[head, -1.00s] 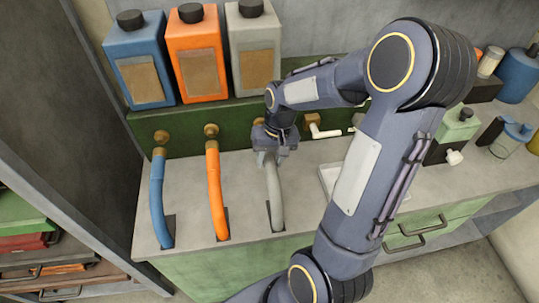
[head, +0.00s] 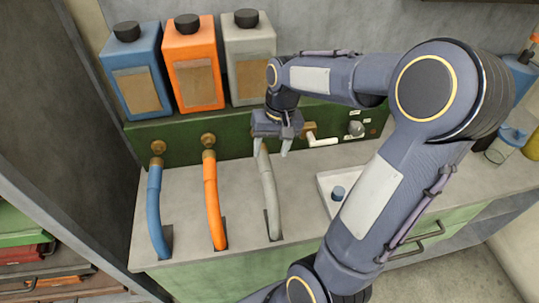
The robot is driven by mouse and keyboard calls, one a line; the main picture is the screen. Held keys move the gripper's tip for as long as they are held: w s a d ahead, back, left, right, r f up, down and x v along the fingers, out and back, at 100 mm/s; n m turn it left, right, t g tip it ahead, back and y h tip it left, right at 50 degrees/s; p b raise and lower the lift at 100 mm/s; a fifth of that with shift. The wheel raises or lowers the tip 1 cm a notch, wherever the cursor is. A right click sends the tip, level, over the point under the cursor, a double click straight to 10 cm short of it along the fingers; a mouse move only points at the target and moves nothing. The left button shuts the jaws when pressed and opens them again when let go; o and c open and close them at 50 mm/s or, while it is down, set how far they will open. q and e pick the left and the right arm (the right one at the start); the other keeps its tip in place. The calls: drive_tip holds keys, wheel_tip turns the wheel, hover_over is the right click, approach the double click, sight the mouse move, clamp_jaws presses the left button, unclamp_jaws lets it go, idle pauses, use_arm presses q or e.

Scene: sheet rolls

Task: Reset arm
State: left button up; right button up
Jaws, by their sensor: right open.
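My right gripper (head: 272,150) is open at the upper end of the grey hose (head: 269,195), just in front of the green panel. One fingertip overlaps the hose top in the picture; I cannot tell if they touch. The gripper hides the hose's upper connection. My right arm spans the right half of the view. An orange hose (head: 213,205) and a blue hose (head: 156,215) hang to the left, each running from a brass fitting down into a slot in the counter. My left gripper is out of view.
Blue (head: 136,75), orange (head: 194,65) and grey (head: 250,55) bottles stand on the green panel (head: 180,128). A tap with a white handle (head: 322,140) is right of the gripper. The counter (head: 300,220) has bare space between.

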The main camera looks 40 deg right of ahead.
drive_tip(key=shift+r, duration=0.1)
idle(0.5)
drive_tip(key=s+a+r+n+t+y, duration=0.2)
drive_tip(key=s+a+n+t, duration=0.2)
drive_tip(key=s+a, duration=0.9)
drive_tip(key=shift+s+a+r+t, duration=0.2)
drive_tip(key=shift+s+r+t, duration=0.1)
drive_tip(key=shift+t, duration=0.1)
